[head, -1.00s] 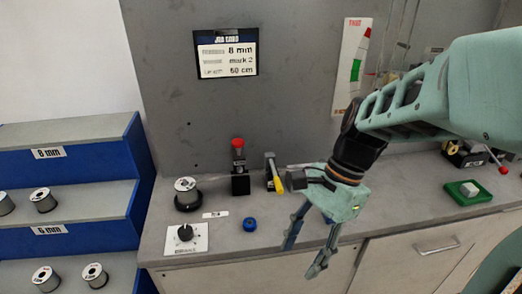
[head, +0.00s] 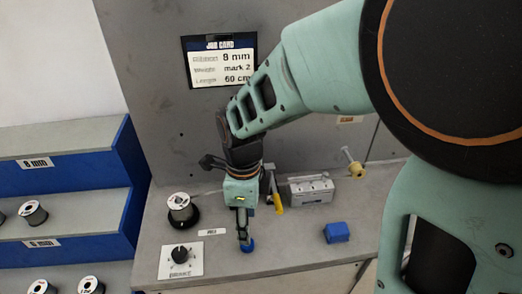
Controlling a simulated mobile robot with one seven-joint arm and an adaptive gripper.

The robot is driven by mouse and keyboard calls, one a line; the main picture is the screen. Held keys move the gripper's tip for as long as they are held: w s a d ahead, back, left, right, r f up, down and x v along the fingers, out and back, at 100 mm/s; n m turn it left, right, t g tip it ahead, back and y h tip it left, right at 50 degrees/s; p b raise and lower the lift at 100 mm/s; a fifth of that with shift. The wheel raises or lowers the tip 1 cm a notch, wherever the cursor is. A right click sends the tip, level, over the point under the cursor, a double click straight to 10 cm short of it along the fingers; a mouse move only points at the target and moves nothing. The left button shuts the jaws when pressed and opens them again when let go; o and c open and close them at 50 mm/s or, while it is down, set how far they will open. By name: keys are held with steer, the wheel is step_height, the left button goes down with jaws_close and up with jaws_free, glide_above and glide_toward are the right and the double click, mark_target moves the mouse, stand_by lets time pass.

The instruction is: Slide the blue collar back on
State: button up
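A wire spool (head: 180,207) stands on a black round base (head: 182,222) at the left of the bench. The post with the red top is hidden behind my gripper and arm.
A dial on a white plate (head: 168,266) and a small white label (head: 211,232) lie left of my gripper. To its right are a yellow-handled lever (head: 278,202), a grey metal block (head: 311,189) and a blue block (head: 337,232). Blue shelves (head: 95,165) hold several spools.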

step_height(320, 180, down, 8)
steer(key=shift+a+f, duration=0.15)
steer(key=shift+f, duration=0.1)
steer(key=shift+c, duration=0.4)
steer(key=c, duration=1.2)
steer(key=shift+r, duration=0.1)
